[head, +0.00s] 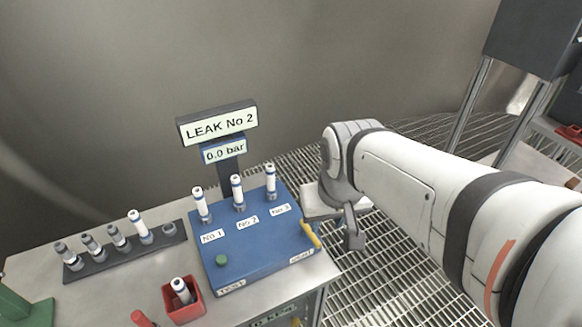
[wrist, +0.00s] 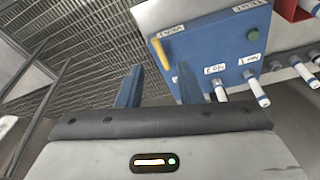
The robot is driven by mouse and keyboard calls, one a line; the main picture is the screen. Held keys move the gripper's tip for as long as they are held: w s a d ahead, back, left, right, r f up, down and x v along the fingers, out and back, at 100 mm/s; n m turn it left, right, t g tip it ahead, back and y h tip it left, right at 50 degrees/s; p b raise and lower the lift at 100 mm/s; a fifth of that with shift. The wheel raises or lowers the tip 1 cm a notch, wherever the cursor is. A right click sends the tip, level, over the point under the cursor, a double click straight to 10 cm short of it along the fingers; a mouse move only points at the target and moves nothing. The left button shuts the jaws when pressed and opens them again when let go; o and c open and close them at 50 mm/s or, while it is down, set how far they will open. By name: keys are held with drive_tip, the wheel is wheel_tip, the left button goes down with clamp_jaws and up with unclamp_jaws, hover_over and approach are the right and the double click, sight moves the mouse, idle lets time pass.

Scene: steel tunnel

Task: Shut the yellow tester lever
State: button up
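The yellow lever (head: 311,234) sits at the right edge of the blue tester (head: 250,262), slanting down toward its front right corner. The lever also shows in the wrist view (wrist: 161,52), just beyond and between my fingertips. My gripper (wrist: 158,82) is open, its two blue-grey fingers apart with nothing between them. In the head view my gripper is just right of the tester, partly hidden by my own wrist. I see no contact with the lever. The sign (head: 217,124) above the tester reads "LEAK No 2", and the display (head: 224,152) reads "0.0 bar".
Three white-and-blue cartridges stand in the tester at No 1 (head: 201,204), No 2 (head: 237,191) and No 3 (head: 270,181). A green button (head: 221,260) is at its front left. A red box (head: 184,302) and a dark rack (head: 125,252) stand left. Open grating lies right.

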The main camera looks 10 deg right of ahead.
drive_tip(key=shift+w+d+m, duration=0.2)
drive_tip(key=shift+w+m, duration=0.15)
drive_tip(key=shift+m, duration=0.05)
drive_tip(key=shift+c, duration=0.8)
drive_tip(key=w+d+m+g, duration=0.1)
drive_tip(key=w+m, duration=0.1)
drive_tip(key=w+d+f+m+g+y+p, duration=0.1)
drive_tip(key=d+m, duration=0.1)
drive_tip(key=w+d+f+m+p, duration=0.1)
drive_tip(key=w+m, duration=0.1)
drive_tip(key=shift+w+d+f+g+y, duration=0.1)
drive_tip(key=shift+w+d+g+y, duration=0.1)
drive_tip(key=shift+w+g+y, duration=0.15)
clamp_jaws()
drive_tip(key=w+d+f+m+g+y+p, duration=0.1)
drive_tip(key=w+d+f+m+y, duration=0.2)
drive_tip(key=d+m, duration=0.4)
drive_tip(key=shift+w+d+f+m+p, duration=0.25)
drive_tip(key=shift+w+f+m, duration=0.25)
drive_tip(key=shift+w+f, duration=0.65)
drive_tip(key=shift+s+a+f, duration=0.1)
drive_tip(key=shift+s+f, duration=0.15)
drive_tip(key=shift+s, duration=0.1)
